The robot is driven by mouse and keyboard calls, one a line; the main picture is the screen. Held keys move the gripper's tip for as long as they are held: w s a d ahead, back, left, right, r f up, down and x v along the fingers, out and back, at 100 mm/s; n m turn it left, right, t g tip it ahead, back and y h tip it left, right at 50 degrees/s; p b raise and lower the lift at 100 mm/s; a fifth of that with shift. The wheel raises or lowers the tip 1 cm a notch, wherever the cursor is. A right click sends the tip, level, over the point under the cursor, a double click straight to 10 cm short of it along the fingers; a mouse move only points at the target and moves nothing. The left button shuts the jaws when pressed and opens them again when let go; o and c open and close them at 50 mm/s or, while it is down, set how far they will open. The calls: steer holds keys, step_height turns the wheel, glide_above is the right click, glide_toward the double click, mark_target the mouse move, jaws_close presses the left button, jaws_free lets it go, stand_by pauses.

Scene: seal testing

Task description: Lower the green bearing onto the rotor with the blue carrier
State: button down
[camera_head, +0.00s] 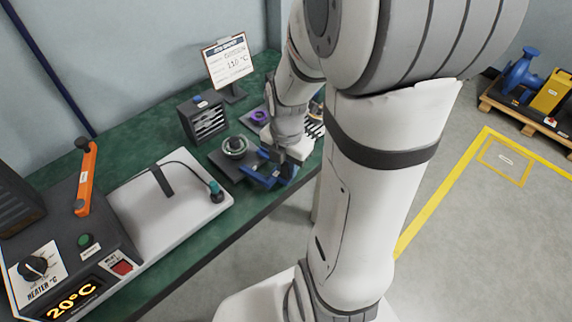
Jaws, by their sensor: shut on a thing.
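My gripper (278,157) is at the front right of the green bench and is shut on the blue carrier (262,176). The carrier extends left from the gripper, low over the bench near its front edge. A round, ringed part with a greenish tint (235,147) sits just left of and behind the carrier, over a dark base (228,168). It looks like the green bearing, with the rotor likely below it, but they are too small to tell apart. I cannot tell whether the carrier touches the ring. The gripper's fingers are mostly hidden by the wrist and carrier.
A purple ring (260,117) and a dark slotted box (203,119) stand behind. A heater reading 20 °C (72,302), with an orange lever (87,178), and a white plate (165,215) lie left.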

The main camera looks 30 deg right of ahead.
step_height(320, 180, up, 8)
steer(key=p, duration=0.6)
steer(key=shift+r, duration=0.2)
steer(key=shift+f, duration=0.1)
